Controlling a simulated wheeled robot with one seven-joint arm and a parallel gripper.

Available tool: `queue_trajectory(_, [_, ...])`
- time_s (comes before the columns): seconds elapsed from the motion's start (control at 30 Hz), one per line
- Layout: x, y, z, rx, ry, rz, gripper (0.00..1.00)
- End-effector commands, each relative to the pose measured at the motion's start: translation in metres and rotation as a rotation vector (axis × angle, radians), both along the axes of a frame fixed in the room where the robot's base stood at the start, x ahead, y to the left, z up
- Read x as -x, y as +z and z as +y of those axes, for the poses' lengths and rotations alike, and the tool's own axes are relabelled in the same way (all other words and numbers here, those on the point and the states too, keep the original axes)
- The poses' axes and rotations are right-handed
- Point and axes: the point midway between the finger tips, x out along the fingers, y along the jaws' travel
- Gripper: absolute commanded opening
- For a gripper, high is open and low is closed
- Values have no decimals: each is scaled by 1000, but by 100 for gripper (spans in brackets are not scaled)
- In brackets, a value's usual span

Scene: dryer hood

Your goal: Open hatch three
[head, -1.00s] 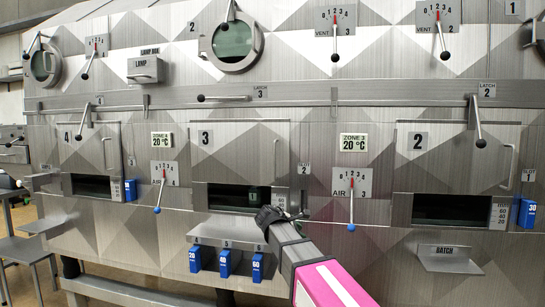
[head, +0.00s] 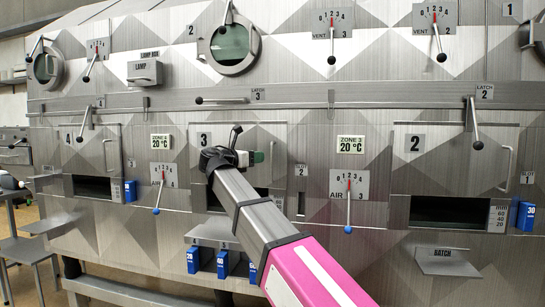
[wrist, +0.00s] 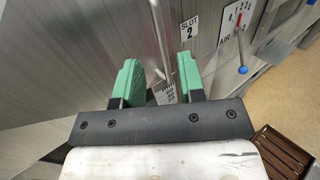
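Hatch three (head: 265,133) is a grey metal panel with a 3 plate (head: 205,139), above a dark slot partly hidden by my arm. Its upright bar handle (head: 272,153) is on the right side. In the wrist view a thin upright bar (wrist: 160,35) shows just beyond the fingers; I cannot tell if it lies between them. Latch 3's lever (head: 221,99) lies horizontal above the hatch. My gripper (head: 257,158) is in front of the hatch, left of the handle. Its green fingers (wrist: 160,84) are apart with nothing visibly held.
Hatch two (head: 452,145) is to the right, its latch lever (head: 476,125) hanging down. Air dials (head: 349,185) flank hatch three. A shelf (head: 213,230) with blue blocks (head: 223,264) projects below. A brown slatted object (wrist: 285,150) shows at lower right in the wrist view.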

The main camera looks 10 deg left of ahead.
Motion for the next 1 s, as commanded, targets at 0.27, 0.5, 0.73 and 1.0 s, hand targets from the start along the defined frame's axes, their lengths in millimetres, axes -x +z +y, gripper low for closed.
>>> queue_trajectory(0.27, [-40,0,-32,-1,-2,0,36])
queue_trajectory(0.5, [-61,-1,-48,-1,0,0,36])
queue_trajectory(0.73, [-65,-1,-52,-3,0,0,36])
queue_trajectory(1.0, [-65,-1,-52,-3,0,0,4])
